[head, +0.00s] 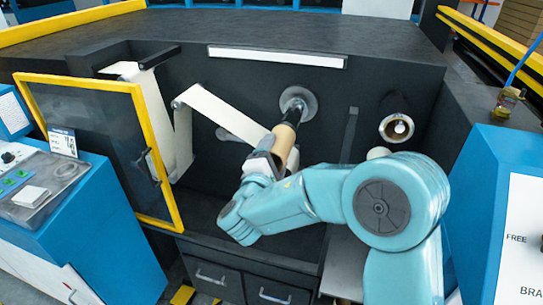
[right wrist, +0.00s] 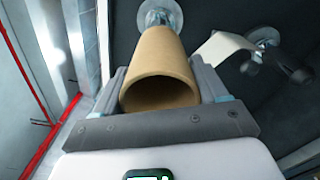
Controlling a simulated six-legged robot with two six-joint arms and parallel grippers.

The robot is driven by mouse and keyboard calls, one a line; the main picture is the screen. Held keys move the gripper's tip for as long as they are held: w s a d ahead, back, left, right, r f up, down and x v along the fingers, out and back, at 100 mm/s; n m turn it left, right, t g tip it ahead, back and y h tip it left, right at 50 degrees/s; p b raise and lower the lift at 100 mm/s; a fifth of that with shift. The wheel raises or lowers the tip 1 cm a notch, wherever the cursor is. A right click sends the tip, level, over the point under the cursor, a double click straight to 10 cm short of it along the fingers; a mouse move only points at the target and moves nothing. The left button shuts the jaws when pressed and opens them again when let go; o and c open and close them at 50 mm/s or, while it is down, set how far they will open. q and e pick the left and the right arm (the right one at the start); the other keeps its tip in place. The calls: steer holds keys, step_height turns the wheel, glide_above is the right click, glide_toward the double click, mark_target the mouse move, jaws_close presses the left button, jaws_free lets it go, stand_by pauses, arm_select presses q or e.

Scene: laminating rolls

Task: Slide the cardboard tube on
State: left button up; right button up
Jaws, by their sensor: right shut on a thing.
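The brown cardboard tube (head: 284,142) is held in my right gripper (head: 270,157), in front of the machine's dark back panel. In the right wrist view the tube (right wrist: 162,62) sits between the two fingers of the right gripper (right wrist: 160,84), its open near end facing the camera. Its far end points at the round metal spindle flange (head: 299,101), which also shows in the right wrist view (right wrist: 161,14). The far end lies close in front of the flange. I cannot tell how far the spindle reaches inside the tube. My left gripper is not in view.
A white web (head: 213,106) runs over rollers left of the tube. A yellow-framed door (head: 99,150) stands open at the left. A dark roll with a white core (head: 396,122) is mounted at the right. Drawers (head: 214,279) lie below.

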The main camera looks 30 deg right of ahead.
steer(key=shift+p+x, duration=1.15)
steer(key=shift+x, duration=0.85)
steer(key=shift+w+d, duration=0.1)
steer(key=shift+d, duration=0.1)
steer(key=shift+b+x, duration=1.05)
steer(key=shift+x, duration=1.5)
steer(key=shift+b+x, duration=0.5)
steer(key=shift+x, duration=2.2)
steer(key=shift+w, duration=0.1)
steer(key=o, duration=1.1)
steer(key=shift+a, duration=0.1)
